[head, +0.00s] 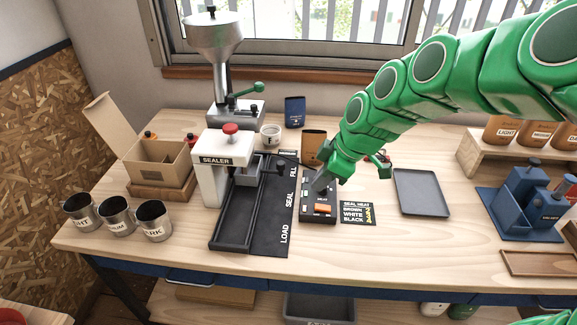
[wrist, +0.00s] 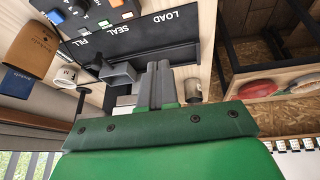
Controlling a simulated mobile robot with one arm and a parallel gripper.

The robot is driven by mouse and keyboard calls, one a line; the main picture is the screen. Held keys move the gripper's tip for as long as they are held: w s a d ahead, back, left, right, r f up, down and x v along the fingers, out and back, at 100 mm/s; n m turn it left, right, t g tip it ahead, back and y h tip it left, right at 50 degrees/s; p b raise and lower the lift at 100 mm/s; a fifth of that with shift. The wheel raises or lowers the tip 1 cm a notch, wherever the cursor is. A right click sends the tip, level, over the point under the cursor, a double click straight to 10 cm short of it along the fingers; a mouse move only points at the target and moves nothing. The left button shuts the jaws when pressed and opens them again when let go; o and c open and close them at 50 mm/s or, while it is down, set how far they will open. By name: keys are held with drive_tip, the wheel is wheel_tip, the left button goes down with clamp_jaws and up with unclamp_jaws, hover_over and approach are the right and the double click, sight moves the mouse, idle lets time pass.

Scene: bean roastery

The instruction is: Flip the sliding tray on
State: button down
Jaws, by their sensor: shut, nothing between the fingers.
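The sealer (head: 225,165), a white machine with a red knob, stands over a long dark sliding-tray channel (head: 232,228). A grey holder (head: 248,177) sits at the sealer; a grey block also shows in the wrist view (wrist: 118,73). The dark strip beside the channel reads LOAD, SEAL, FILL (head: 272,228). A black control box (head: 318,213) with an orange switch (head: 323,209) stands right of the strip; part of it shows in the wrist view (wrist: 95,12). My gripper (head: 318,188) is shut and empty, close above the box's back part. Whether it touches cannot be told. Its fingers (wrist: 155,82) point toward the strip in the wrist view.
Three labelled metal cups (head: 117,222) stand at the front left, beside an open cardboard box (head: 160,160). A grey flat tray (head: 422,192) and a dark label card (head: 357,212) lie right of the control box. A hopper machine (head: 215,45) stands behind.

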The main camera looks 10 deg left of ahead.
drive_tip(key=w+a+f+n+t+y, duration=0.1)
drive_tip(key=w+f+n, duration=0.2)
drive_tip(key=w, duration=0.4)
drive_tip(key=w+a+f+n+t+y, duration=0.1)
drive_tip(key=w+f+n, duration=0.1)
drive_tip(key=w, duration=0.4)
drive_tip(key=x, duration=1)
drive_tip(key=shift+s+a, duration=0.1)
drive_tip(key=shift+s, duration=0.05)
drive_tip(key=shift+w+a+f, duration=0.1)
drive_tip(key=shift+w+a, duration=0.15)
drive_tip(key=shift+w, duration=0.35)
drive_tip(key=shift+w+a+f, duration=0.1)
drive_tip(key=shift+w+a, duration=0.2)
drive_tip(key=shift+w, duration=0.25)
drive_tip(key=shift+w+a, duration=0.35)
drive_tip(key=shift+w, duration=0.35)
drive_tip(key=shift+w, duration=0.1)
